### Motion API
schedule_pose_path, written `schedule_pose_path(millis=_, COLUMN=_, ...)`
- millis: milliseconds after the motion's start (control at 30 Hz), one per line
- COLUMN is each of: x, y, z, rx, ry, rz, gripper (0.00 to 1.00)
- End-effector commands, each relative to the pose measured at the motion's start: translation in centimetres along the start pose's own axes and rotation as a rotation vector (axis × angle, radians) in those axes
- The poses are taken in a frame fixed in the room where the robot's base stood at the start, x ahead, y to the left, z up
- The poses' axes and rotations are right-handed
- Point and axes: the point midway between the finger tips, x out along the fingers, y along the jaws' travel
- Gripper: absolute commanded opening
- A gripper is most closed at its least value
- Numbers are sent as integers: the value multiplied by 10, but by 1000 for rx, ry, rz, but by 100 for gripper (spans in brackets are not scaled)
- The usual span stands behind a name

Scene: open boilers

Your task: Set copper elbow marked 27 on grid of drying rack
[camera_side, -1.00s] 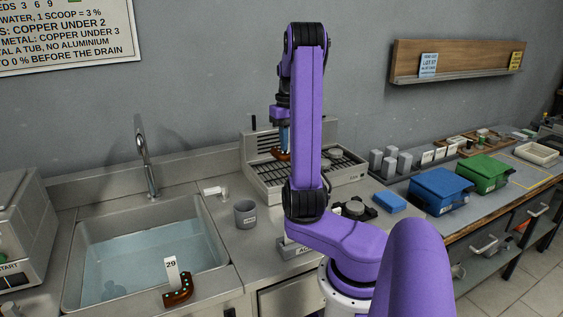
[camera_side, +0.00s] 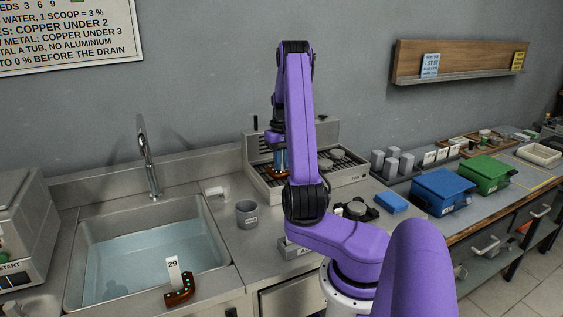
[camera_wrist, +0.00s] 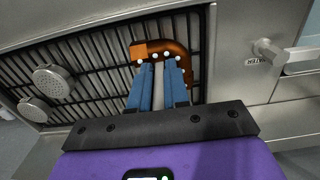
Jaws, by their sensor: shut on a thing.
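My gripper (camera_side: 281,171) is shut on a copper elbow (camera_wrist: 178,47), its blue fingers (camera_wrist: 159,68) pointing down at the drying rack. The elbow is a curved copper piece with pale dots, and it also shows low at the rack's left part in the side view (camera_side: 272,178). A pale strip, perhaps its tag, stands between the fingers; no number can be read. The drying rack (camera_side: 262,185) has a dark bar grid (camera_wrist: 98,50) under the elbow. I cannot tell whether the elbow touches the bars. My arm hides part of the rack.
Two round perforated heads (camera_wrist: 53,80) (camera_wrist: 33,109) lie on the grid. Another copper elbow (camera_side: 179,290), tagged 29, lies at the sink's front edge. A grey cup (camera_side: 246,214) and white fitting (camera_wrist: 268,50) stand near the rack.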

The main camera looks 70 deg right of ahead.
Motion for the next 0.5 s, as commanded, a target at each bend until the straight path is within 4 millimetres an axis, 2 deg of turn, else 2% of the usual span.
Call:
schedule_pose_path(millis=367, x=4, y=0, z=0, rx=0, ry=0, rz=0, gripper=0)
schedule_pose_path(millis=400, x=4, y=0, z=0, rx=0, ry=0, rz=0, gripper=25)
schedule_pose_path(millis=467, x=3, y=0, z=0, rx=0, ry=0, rz=0, gripper=41)
schedule_pose_path(millis=500, x=3, y=0, z=0, rx=0, ry=0, rz=0, gripper=41)
